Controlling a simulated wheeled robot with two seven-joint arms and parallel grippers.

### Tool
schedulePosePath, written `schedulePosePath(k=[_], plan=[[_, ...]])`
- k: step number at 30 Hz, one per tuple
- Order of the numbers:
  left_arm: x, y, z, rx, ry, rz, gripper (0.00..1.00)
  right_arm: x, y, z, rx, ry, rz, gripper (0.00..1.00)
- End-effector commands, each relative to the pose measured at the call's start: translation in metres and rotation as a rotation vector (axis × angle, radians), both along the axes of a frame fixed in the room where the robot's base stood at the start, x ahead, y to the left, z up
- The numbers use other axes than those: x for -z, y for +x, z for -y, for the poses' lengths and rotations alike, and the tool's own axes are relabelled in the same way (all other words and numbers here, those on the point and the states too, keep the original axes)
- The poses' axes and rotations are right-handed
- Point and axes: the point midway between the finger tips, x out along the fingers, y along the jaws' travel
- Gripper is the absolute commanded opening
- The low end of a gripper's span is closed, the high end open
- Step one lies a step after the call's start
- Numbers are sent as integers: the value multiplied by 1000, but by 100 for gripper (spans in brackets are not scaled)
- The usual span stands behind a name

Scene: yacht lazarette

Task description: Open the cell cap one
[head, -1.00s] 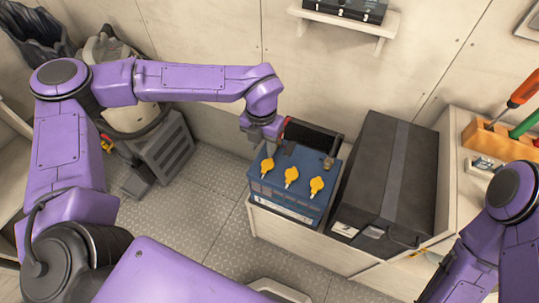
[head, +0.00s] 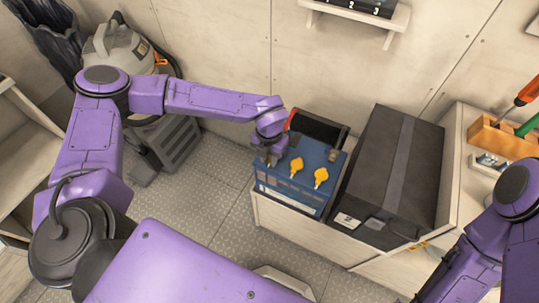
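A blue battery (head: 290,198) stands on a pale bench. Two yellow cell caps show on its top, a middle one (head: 297,166) and a right one (head: 321,176). My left gripper (head: 271,160) is over the left part of the battery top, where it hides the leftmost cap. The fingers are small and dark here, so I cannot tell whether they are open or touching that cap. My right arm (head: 495,230) is at the right edge, and its gripper is out of the picture.
A large black case (head: 395,170) stands close to the right of the battery. A dark box with a red end (head: 318,128) lies behind it. A wooden rack (head: 497,138) holds screwdrivers at the far right.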

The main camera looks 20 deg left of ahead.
Motion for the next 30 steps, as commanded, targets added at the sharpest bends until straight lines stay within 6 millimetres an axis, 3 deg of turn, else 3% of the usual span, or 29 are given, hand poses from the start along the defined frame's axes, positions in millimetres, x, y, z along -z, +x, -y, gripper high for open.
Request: schedulePosePath(k=[14, 22, 30], plan=[[-8, 8, -1, 0, 2, -30, 0, -9, 0, 0, 0, 0, 0, 36], [-17, 16, 1, 1, 8, -198, 0, -27, 0, 0, 0, 0, 0, 36], [-21, 24, 2, 4, 14, -396, 0, -25, 0, 0, 0, 0, 0, 36]])
